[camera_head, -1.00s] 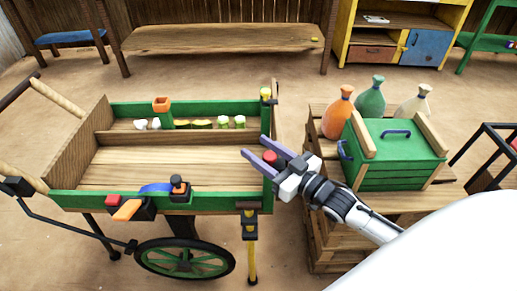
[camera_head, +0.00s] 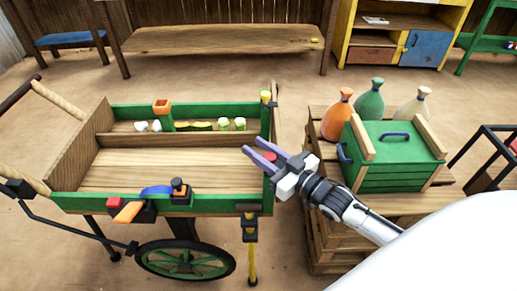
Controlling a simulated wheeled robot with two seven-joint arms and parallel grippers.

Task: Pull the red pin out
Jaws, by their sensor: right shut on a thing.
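The red pin (camera_head: 271,156) is at the right end of the green-and-wood cart (camera_head: 160,177). Only its red top shows, between the purple fingers of my right gripper. My right gripper (camera_head: 253,146) reaches in from the lower right, over the cart's right end, and is shut on the red pin. The pin's lower part is hidden by the fingers and the cart's end. My left gripper is not in view.
A green crate (camera_head: 395,165) and three bottles, orange (camera_head: 338,115), green (camera_head: 370,102) and pale (camera_head: 413,104), stand on wooden pallets to the right of my gripper. A yellow-banded post (camera_head: 252,245) stands at the cart's near right corner.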

